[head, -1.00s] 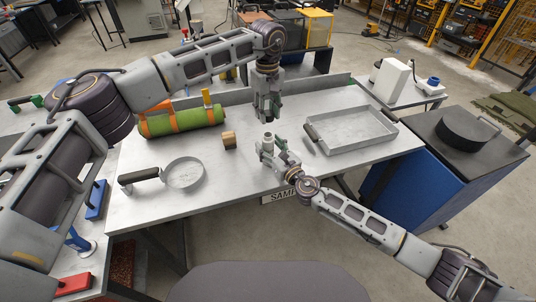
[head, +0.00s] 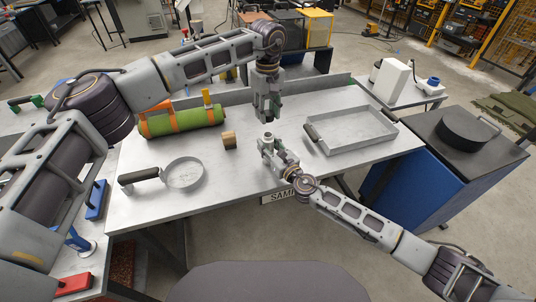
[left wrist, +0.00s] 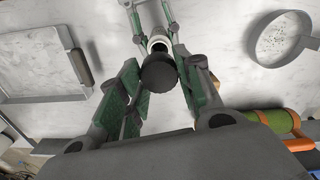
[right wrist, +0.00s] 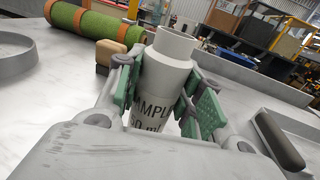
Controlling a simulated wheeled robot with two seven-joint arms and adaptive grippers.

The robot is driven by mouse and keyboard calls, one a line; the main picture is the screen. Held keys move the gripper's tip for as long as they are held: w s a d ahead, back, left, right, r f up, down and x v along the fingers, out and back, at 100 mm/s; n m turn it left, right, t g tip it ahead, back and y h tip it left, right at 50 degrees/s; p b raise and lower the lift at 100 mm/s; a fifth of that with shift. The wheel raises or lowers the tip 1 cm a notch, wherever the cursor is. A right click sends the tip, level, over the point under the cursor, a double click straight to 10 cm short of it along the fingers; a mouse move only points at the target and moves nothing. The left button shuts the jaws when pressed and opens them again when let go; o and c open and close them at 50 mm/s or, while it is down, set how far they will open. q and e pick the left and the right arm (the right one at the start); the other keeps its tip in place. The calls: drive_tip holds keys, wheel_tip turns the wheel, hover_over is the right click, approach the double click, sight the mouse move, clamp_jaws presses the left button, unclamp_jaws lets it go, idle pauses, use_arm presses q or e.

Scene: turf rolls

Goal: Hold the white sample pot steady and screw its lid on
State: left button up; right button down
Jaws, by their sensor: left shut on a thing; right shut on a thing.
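The white sample pot (right wrist: 170,75) stands upright in the right wrist view with an open, bare neck and black lettering. My right gripper (right wrist: 165,100) is shut on its body from both sides. In the head view the pot (head: 268,138) shows between the fingers of my right gripper (head: 272,150), over the table's front part. The black ridged lid (left wrist: 159,75) is held in my left gripper (left wrist: 157,88), nearer that camera than the pot's white neck (left wrist: 157,43). In the head view my left gripper (head: 266,114) points down above and behind the pot; the lid is hard to make out there.
A grey tray (head: 350,148) lies right of the grippers. A green turf roll with orange straps (head: 182,122) lies at the back left. The table front centre-left is clear.

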use_arm(q)
hover_over(269, 137)
drive_tip(key=shift+a+f, duration=0.15)
drive_tip(key=shift+f, duration=1.1)
drive_tip(key=shift+a+f, duration=0.1)
drive_tip(key=shift+f, duration=1.15)
drive_tip(key=shift+f, duration=0.1)
drive_tip(key=shift+f, duration=0.8)
drive_tip(key=shift+f, duration=0.55)
drive_tip(key=m, duration=1.3)
drive_tip(key=shift+d, duration=0.15)
drive_tip(key=o, duration=0.7)
